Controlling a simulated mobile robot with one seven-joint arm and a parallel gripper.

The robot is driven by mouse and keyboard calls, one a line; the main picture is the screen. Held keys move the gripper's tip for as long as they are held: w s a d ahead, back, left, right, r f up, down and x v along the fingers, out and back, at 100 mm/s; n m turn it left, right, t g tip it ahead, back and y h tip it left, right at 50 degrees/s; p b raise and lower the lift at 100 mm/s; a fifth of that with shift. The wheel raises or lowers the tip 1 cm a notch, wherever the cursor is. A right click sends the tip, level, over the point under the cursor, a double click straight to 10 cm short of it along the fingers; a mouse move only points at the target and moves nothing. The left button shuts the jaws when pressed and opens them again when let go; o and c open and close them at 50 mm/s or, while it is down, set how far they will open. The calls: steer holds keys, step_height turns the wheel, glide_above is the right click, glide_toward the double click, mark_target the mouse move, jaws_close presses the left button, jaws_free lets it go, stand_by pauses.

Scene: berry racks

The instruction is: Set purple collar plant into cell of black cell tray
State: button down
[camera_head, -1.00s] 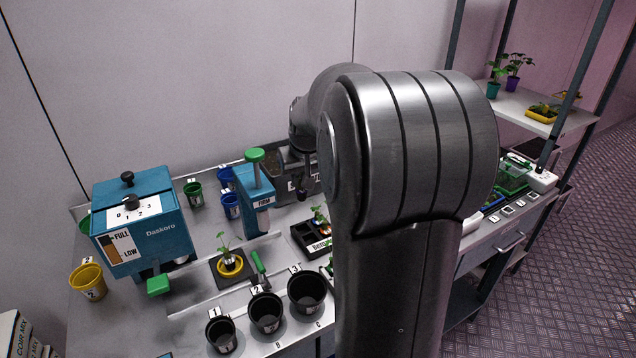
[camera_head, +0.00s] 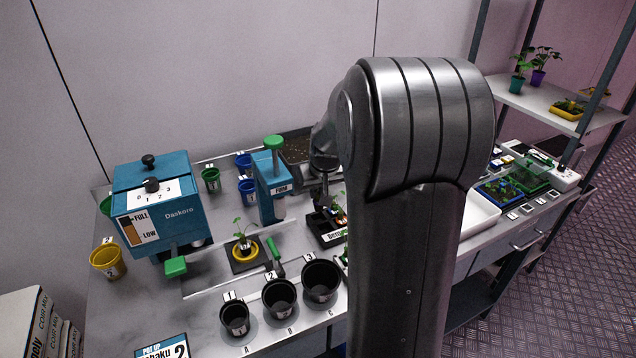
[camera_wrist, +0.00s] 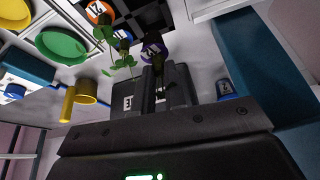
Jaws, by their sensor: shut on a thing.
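The purple collar plant (camera_wrist: 152,48) shows in the wrist view as a dark purple ring with a white label at my fingertips. My gripper (camera_wrist: 158,72) is shut on it. The black cell tray (camera_wrist: 148,16) lies behind it at the top of the wrist view. An orange-collared plant (camera_wrist: 98,12) and another small plant with green leaves are just left of the purple collar. In the head view the black cell tray (camera_head: 328,238) stands mid-bench with plants in it, under my wrist. My arm partly hides it, and the fingertips are not clear there.
A blue press (camera_head: 270,190) stands just left of the tray. A seedling in a yellow ring (camera_head: 243,254) sits on a dark square. Several black pots (camera_head: 279,298) line the front edge. A blue dispenser (camera_head: 152,210) is at left, a white tray (camera_head: 481,212) at right.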

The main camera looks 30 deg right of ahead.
steer(key=shift+f, duration=2.35)
steer(key=c, duration=1.4)
jaws_free()
steer(key=shift+r, duration=0.1)
steer(key=shift+r, duration=4.4)
